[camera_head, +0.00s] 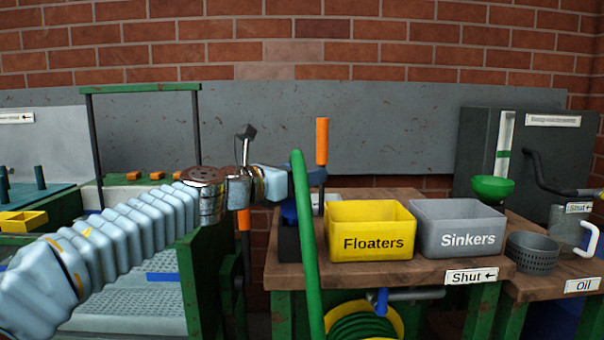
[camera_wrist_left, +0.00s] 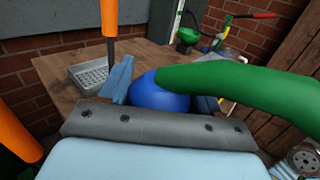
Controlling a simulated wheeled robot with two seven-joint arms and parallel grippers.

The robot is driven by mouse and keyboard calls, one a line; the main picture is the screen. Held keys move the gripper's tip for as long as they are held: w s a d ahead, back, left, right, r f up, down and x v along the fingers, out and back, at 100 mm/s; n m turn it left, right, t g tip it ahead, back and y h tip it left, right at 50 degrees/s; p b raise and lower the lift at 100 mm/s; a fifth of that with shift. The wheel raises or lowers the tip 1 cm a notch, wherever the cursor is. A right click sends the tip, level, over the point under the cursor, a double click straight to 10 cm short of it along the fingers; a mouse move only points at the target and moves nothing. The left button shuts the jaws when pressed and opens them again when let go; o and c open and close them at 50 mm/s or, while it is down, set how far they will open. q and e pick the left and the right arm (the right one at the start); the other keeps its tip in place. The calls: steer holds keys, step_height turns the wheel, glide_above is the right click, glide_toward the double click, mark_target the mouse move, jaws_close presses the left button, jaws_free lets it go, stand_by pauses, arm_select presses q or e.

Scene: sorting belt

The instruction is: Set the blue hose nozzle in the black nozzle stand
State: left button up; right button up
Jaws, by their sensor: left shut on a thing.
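My left gripper (camera_head: 304,182) is shut on the blue hose nozzle (camera_wrist_left: 160,92), above the left end of the wooden bench. In the left wrist view the rounded nozzle shows between the two light-blue fingers (camera_wrist_left: 162,98). The green hose (camera_head: 307,240) leaves the nozzle and hangs down in front of the bench; it runs to the right in the left wrist view (camera_wrist_left: 240,88). In the head view a dark block, seemingly the black nozzle stand (camera_head: 289,245), is at the bench's left edge below the gripper. The hose partly hides it, and I cannot tell whether the nozzle touches it. My right gripper is out of view.
The yellow Floaters bin (camera_head: 370,244) and grey Sinkers bin (camera_head: 460,240) stand close on the right. An orange-handled tool (camera_head: 322,142) stands upright just behind the gripper. A green frame (camera_head: 140,88) is at left. A hose reel (camera_head: 360,322) is below the bench.

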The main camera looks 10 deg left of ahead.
arm_select(q)
steer(key=shift+f+b, duration=0.55)
steer(key=shift+f, duration=0.2)
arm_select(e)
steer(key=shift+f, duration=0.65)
arm_select(q)
steer(key=o, duration=0.9)
steer(key=shift+o, duration=0.2)
steer(key=shift+s+a+f, duration=0.1)
steer(key=shift+s+a, duration=0.35)
steer(key=shift+s, duration=0.15)
steer(key=b+v, duration=0.1)
steer(key=v, duration=1.1)
steer(key=shift+s+b, duration=0.2)
steer(key=shift+b, duration=0.15)
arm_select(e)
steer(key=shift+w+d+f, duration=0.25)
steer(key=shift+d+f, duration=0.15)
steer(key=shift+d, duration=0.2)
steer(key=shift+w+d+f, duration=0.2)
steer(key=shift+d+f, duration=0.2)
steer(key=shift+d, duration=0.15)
